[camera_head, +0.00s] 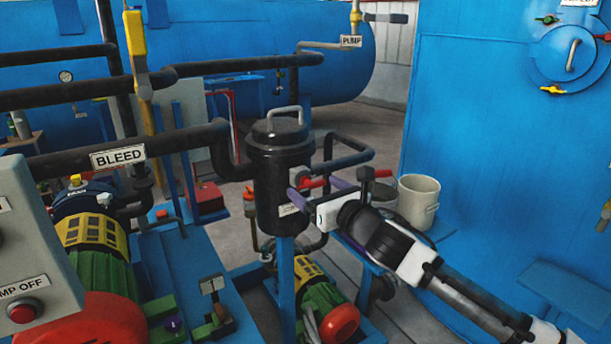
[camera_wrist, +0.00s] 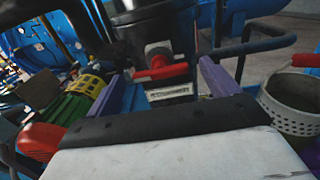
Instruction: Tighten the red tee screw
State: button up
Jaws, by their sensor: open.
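The red tee screw (camera_head: 313,184) sticks out from the side of a black lidded vessel (camera_head: 272,165), on a light grey fitting. In the wrist view the red bar of the tee screw (camera_wrist: 161,72) lies roughly crosswise, tilted slightly up to the right. My gripper (camera_head: 316,190) faces the vessel with its purple fingers spread. In the wrist view my gripper (camera_wrist: 161,70) has one finger on each side of the red bar, with visible gaps. I cannot tell from depth whether the fingertips reach level with the bar. Nothing is held.
A perforated grey bucket (camera_head: 418,201) stands right of my gripper, close to it in the wrist view. Black pipes (camera_head: 345,152) run beside the vessel. A green and yellow pump (camera_head: 318,282) sits below. A large blue tank wall (camera_head: 500,140) fills the right side.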

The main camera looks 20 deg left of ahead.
aim_at(312, 185)
jog(key=shift+p+x, duration=0.55)
jog(key=shift+x, duration=2)
jog(key=c, duration=1)
